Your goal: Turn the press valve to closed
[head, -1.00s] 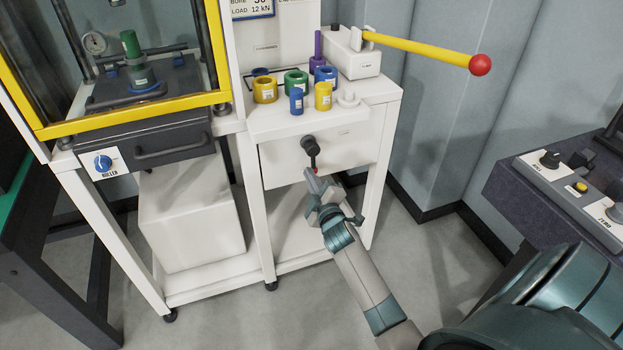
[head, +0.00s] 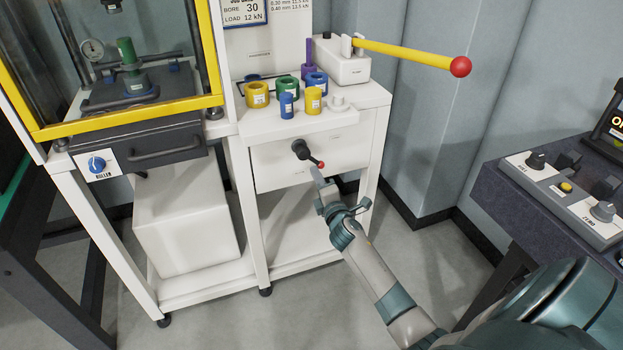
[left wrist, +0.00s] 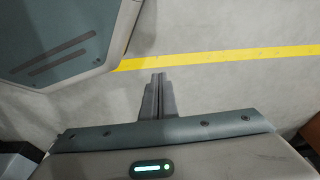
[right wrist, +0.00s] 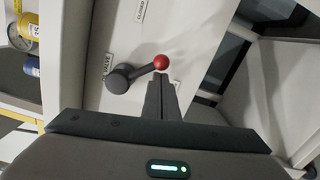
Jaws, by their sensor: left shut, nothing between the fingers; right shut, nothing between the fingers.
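The press valve (head: 301,148) is a dark hub with a short lever ending in a red ball, on the white cabinet's front panel. Its lever points to the lower right in the head view. In the right wrist view the valve hub (right wrist: 119,81) and red ball (right wrist: 160,62) show clearly. A label reading CLOSED (right wrist: 140,12) is beyond the ball. My right gripper (head: 317,174) is shut and empty, its tips right by the ball; I cannot tell if they touch. My left gripper (left wrist: 158,76) is shut and empty over bare floor.
Coloured rings and cylinders, such as a yellow ring (head: 257,94), stand on the cabinet top above the valve. A yellow lever (head: 410,53) with a red knob juts out right. A control console (head: 560,190) stands at the right. The floor before the cabinet is clear.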

